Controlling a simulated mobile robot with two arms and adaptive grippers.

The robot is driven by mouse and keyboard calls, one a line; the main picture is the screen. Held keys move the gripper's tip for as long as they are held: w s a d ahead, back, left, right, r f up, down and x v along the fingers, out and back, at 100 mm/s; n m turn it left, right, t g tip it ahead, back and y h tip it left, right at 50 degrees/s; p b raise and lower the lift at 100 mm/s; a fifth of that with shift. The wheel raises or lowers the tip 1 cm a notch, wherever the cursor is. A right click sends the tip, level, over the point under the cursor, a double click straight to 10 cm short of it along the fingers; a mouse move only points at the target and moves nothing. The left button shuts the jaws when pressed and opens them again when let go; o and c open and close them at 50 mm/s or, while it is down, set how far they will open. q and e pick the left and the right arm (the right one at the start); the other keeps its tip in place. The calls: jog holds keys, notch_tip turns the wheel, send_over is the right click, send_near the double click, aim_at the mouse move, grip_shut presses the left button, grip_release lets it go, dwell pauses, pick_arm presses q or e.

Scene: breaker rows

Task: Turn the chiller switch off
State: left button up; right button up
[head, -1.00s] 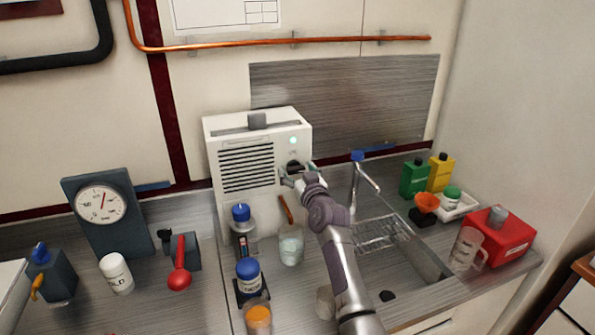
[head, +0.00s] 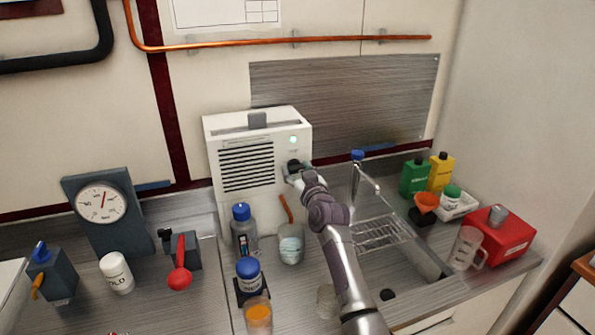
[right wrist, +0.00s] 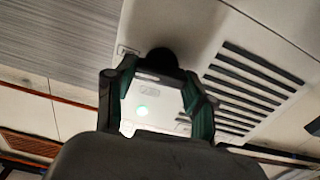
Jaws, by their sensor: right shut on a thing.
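The chiller is a white box (head: 262,190) with dark vent slots, standing against the back wall. A small pale green light (head: 293,140) glows on its front, and it also shows in the right wrist view (right wrist: 142,110). Below the light is the dark switch knob (head: 294,164). My right gripper (head: 293,174) is at the knob and shut on it, hiding part of it. In the right wrist view the fingers (right wrist: 161,70) meet the black knob (right wrist: 162,58). The knob's setting cannot be read. My left gripper is not in view.
A grey bottle (head: 243,235), a beaker (head: 290,245) and a blue-lidded jar (head: 249,277) stand in front of the chiller, left of my right arm. A red container (head: 500,238) stands farther right.

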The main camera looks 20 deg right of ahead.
jog(key=n, duration=0.8)
jog(key=shift+a+f+n, duration=0.1)
jog(key=shift+n, duration=0.2)
jog(key=n, duration=0.4)
jog(key=shift+f+p, duration=0.1)
jog(key=shift+p, duration=0.25)
jog(key=shift+a+f+n, duration=0.1)
jog(key=shift+f+n, duration=0.05)
jog(key=shift+n, duration=2.15)
jog(key=o, duration=1.2)
jog(key=shift+c, duration=0.2)
jog(key=s, duration=1.2)
jog(key=shift+d, duration=0.2)
